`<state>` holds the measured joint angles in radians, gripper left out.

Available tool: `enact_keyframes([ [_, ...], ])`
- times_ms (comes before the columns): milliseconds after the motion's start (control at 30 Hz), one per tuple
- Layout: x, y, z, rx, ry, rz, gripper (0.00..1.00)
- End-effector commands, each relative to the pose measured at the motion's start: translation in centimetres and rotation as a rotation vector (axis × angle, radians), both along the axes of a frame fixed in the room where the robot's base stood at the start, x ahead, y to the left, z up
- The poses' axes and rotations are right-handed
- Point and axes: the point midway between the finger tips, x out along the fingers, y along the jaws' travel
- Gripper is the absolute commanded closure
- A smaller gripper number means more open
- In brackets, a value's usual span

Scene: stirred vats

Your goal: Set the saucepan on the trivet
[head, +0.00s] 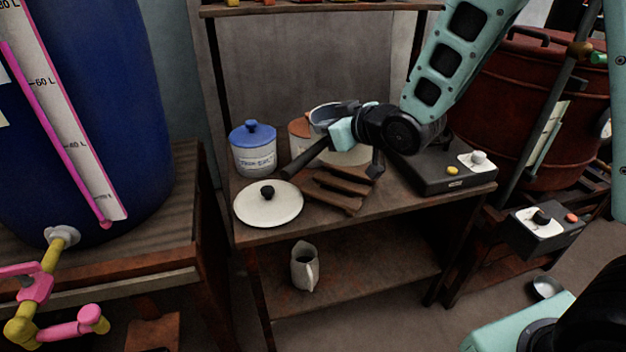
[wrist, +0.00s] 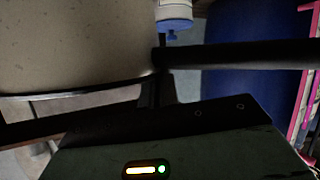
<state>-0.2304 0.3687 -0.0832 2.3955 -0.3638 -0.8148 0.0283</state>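The saucepan (head: 351,157) is pale with a long dark handle (head: 306,159) that points down-left towards the front. It is on the middle shelf or just above it, behind the trivet; I cannot tell if it rests on anything. The trivet (head: 338,194) is a set of dark wooden slats on the shelf in front of it. My gripper (head: 350,146) is over the saucepan, at the inner end of the handle, and covers part of the pan. In the wrist view the handle (wrist: 240,54) runs right, just past my fingertips (wrist: 157,88). Whether the fingers grip it is unclear.
A white lid (head: 268,207) with a black knob lies left of the trivet. A blue-lidded jar (head: 253,158) and an orange-brown pot (head: 298,129) stand behind. A black hotplate box (head: 445,170) is at the right. A pitcher (head: 305,265) stands on the lower shelf.

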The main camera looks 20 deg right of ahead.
Motion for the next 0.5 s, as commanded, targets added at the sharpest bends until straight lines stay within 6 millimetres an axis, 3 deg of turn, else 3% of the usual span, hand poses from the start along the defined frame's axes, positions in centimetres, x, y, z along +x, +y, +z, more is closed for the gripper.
enact_keyframes([
  [300,0.1,-0.1,-4.4,-0.001,-0.002,-0.004,1.0],
  [500,0.2,-0.1,-5.6,0.0,-0.005,-0.003,1.0],
])
